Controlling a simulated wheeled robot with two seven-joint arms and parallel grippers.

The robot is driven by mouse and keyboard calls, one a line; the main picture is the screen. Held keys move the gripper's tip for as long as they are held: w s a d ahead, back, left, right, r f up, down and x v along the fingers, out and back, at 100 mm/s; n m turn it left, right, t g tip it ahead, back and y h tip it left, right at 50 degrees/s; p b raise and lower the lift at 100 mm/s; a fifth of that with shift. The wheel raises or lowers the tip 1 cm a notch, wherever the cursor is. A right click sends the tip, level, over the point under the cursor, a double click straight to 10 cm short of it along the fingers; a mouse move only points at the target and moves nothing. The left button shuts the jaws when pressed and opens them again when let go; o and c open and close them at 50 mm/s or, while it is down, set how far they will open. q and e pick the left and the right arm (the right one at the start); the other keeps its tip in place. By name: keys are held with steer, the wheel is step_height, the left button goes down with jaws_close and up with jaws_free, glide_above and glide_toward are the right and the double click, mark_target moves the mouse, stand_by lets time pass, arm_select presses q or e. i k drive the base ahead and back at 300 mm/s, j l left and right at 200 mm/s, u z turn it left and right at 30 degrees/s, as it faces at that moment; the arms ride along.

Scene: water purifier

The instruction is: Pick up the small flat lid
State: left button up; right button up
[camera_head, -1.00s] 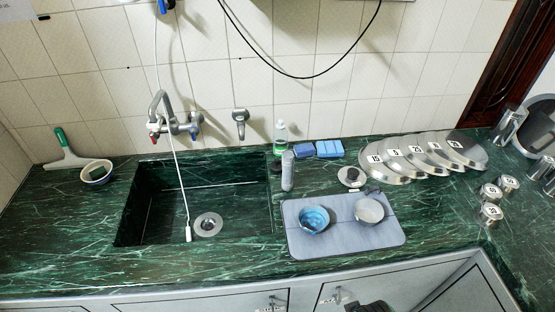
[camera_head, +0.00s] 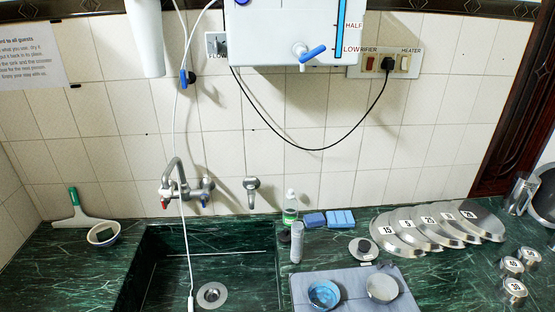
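A small flat round lid with a dark knob (camera_head: 363,249) lies on the green marble counter, just behind the grey mat. Larger flat metal discs stand in an overlapping row to its right, with number labels such as 15 (camera_head: 389,243), 5 (camera_head: 408,238) and 25 (camera_head: 430,231). Three small metal canisters with numbered tops (camera_head: 513,289) stand at the right. Neither of my grippers is in view.
A grey mat (camera_head: 345,279) holds a blue bowl (camera_head: 323,294) and a pale bowl (camera_head: 382,286). The sink (camera_head: 240,275) is to the left. A bottle (camera_head: 290,208), a grey cylinder (camera_head: 296,243) and blue sponges (camera_head: 340,218) stand behind the mat. A white purifier (camera_head: 270,35) hangs above.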

mark_target(363, 249)
steer(key=z, duration=1.05)
